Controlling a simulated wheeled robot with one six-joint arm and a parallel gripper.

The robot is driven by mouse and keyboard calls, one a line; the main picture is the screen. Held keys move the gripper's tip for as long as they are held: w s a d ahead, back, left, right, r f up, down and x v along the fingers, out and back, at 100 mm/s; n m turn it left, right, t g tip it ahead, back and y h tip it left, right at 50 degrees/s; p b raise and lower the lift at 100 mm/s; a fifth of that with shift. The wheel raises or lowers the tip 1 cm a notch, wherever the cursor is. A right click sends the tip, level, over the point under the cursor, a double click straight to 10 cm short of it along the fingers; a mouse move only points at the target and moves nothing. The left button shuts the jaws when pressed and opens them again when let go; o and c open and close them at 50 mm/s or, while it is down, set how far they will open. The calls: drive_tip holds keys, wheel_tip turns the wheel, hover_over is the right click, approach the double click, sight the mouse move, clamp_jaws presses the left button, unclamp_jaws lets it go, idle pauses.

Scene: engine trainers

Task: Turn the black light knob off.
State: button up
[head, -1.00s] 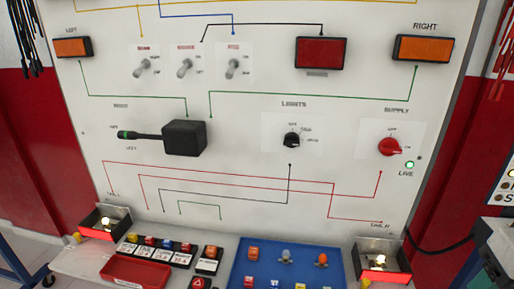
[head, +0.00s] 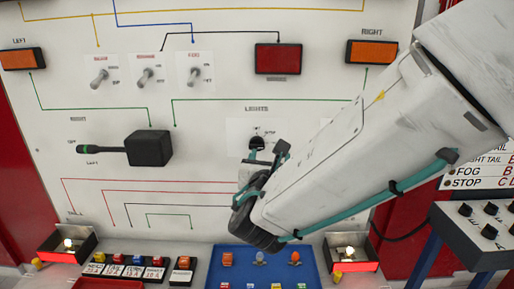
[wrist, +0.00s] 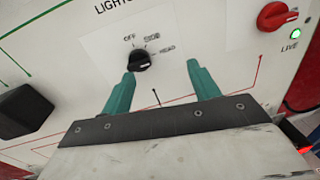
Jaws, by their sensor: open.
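The black light knob (head: 257,144) is on the white panel under the word LIGHTS, partly covered by my gripper's fingers in the head view. In the wrist view the knob (wrist: 141,61) has the labels OFF, SIDE and HEAD around its upper side. Its white mark seems to lie toward HEAD, but it is small. My gripper (wrist: 160,75) is open and empty, its two teal fingers pointing at the panel. The knob shows just beyond the left fingertip, left of the middle of the gap. My gripper (head: 268,154) looks close to the panel; contact cannot be told.
A red supply knob (wrist: 278,16) with a green LIVE light is to the right; my arm hides it in the head view. A black box with a lever (head: 148,148) is to the left. A blue tray (head: 228,252) and lamp boxes (head: 68,245) stand below.

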sight(257, 146)
drive_tip(key=w+a, duration=0.1)
drive_tip(key=w, duration=0.1)
drive_tip(key=w+a+n+y, duration=0.1)
drive_tip(key=w, duration=0.2)
drive_tip(key=w+a+n, duration=0.1)
drive_tip(key=w, duration=0.1)
drive_tip(key=shift+w+f+y, duration=0.3)
drive_tip(key=shift+y, duration=0.1)
drive_tip(key=c, duration=1)
